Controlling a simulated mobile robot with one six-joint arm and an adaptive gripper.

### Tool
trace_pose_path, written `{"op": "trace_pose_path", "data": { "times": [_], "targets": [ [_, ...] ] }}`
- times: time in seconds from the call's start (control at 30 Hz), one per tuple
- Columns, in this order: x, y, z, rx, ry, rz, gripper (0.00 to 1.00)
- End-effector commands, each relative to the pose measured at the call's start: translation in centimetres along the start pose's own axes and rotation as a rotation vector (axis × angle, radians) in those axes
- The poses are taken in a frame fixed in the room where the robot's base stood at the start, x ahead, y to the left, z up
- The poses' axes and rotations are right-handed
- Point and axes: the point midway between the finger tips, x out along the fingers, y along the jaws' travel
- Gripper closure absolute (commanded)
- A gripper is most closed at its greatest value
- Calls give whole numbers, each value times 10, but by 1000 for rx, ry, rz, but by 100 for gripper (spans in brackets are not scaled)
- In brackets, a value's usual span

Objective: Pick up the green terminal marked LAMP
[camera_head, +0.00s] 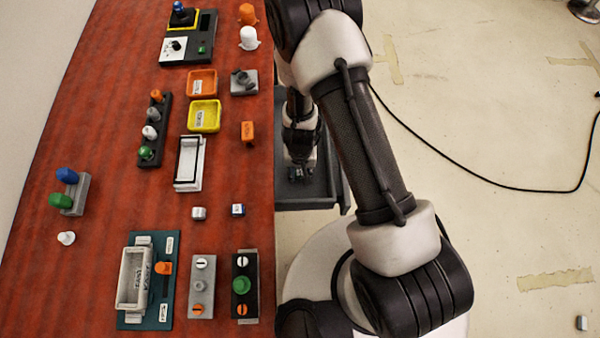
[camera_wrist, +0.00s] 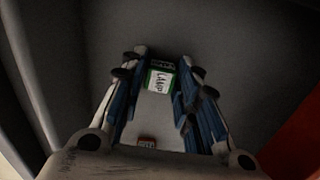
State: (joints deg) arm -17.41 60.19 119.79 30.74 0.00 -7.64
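The green terminal marked LAMP (camera_wrist: 161,79) shows in the wrist view, a small block with a white label on a dark grey surface. My gripper (camera_wrist: 163,72) points down at it with blue-padded fingers on either side. The fingers look open, with a narrow gap beside the terminal; I cannot tell whether either finger touches it. In the head view my gripper (camera_head: 297,174) is low in a grey bin (camera_head: 310,202) beside the table's right edge. The terminal is hidden there by my arm.
A small red-orange piece (camera_wrist: 147,142) lies nearer the palm in the wrist view. Bin walls rise close to the gripper. The red table (camera_head: 100,280) at left holds an orange tray (camera_head: 202,74), a yellow tray (camera_head: 191,128) and several devices. A black cable (camera_head: 470,178) crosses the floor.

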Motion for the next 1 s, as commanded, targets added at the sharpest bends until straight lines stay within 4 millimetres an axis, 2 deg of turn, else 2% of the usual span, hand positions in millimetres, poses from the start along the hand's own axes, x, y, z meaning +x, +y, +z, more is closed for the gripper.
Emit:
{"op": "trace_pose_path", "data": {
  "times": [0.3,0.67,1.0],
  "targets": [
    [0,0,0,0,0,0,94],
    [-2,0,0,0,0,0,94],
    [-25,0,0,1,0,0,94]
  ]
}}
